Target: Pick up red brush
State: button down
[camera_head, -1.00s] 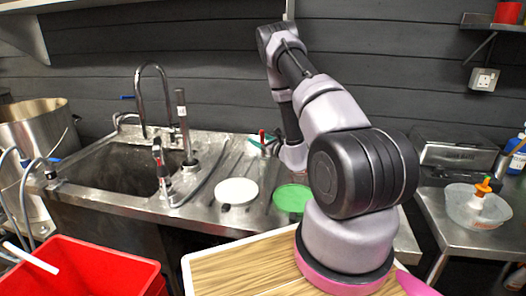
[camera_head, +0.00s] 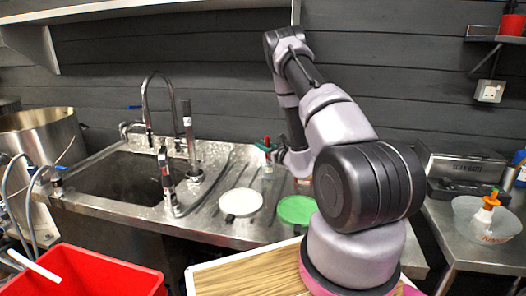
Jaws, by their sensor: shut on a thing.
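A small thing with a red top, which looks like the red brush (camera_head: 267,141), is at the back of the steel drainer, right of the sink. My gripper (camera_head: 268,149), with teal-green parts showing, is shut on it. A pale lower part shows just below the gripper. The thing is small in the picture, and my arm hides part of the gripper. I cannot tell whether it touches the drainer.
A white round lid (camera_head: 241,202) and a green one (camera_head: 296,209) lie on the drainer (camera_head: 205,222). The sink (camera_head: 115,183) with taps is left. A red crate (camera_head: 85,272) and a wooden board (camera_head: 245,276) stand in front. A clear bowl (camera_head: 480,227) is right.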

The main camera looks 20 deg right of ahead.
notch_tip(320, 180, up, 16)
dwell(0.4)
dwell(0.7)
